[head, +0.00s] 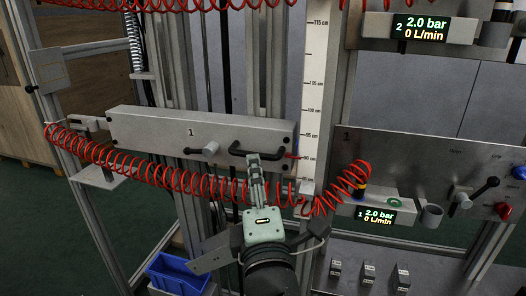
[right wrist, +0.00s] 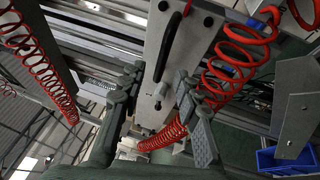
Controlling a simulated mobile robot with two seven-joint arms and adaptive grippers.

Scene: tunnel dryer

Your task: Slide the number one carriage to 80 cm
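The number one carriage (head: 150,132) is a grey horizontal plate marked 1, with a black handle (head: 236,150) and a grey knob (head: 210,148). Its red pointer (head: 292,155) is near the 90 cm mark of the white vertical scale (head: 317,65). My right gripper (head: 254,160) is in front of the handle, its tips overlapping it in the head view. In the right wrist view the fingers (right wrist: 160,82) are spread apart, and the handle (right wrist: 173,45) shows beyond them. I cannot tell whether they touch it. My left gripper is not in view.
A red coiled hose (head: 150,172) hangs across the front below the carriage, passing close to my right gripper. A blue bin (head: 178,275) is below left.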

